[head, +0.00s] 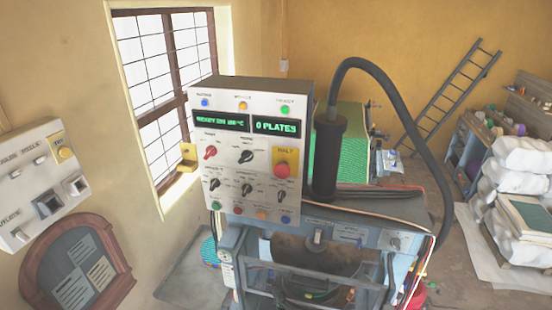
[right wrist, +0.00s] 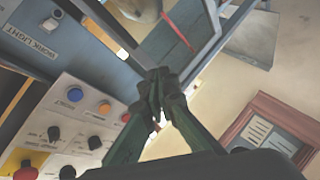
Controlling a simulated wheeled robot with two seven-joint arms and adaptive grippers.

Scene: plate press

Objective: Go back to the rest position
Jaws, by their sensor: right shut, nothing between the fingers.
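My right gripper (right wrist: 158,90) shows in the right wrist view as dark green fingers with their tips together, shut and empty. It is near the press's control panel (right wrist: 90,125) and its metal frame (right wrist: 190,55); I cannot tell the exact gap. In the head view I cannot clearly make out this gripper. The press control panel (head: 247,160) stands upright in the middle of the head view, with knobs, lamps, a red halt button (head: 282,170) and a lit display reading "0 PLATES". My left gripper is in neither view.
A grey wall box (head: 40,180) and a round-topped notice board (head: 75,265) are at the left. A black cylinder (head: 325,160) with a thick hose (head: 400,95) tops the press. A ladder (head: 450,95) and wrapped white stacks (head: 520,175) stand right. Bare floor shows between.

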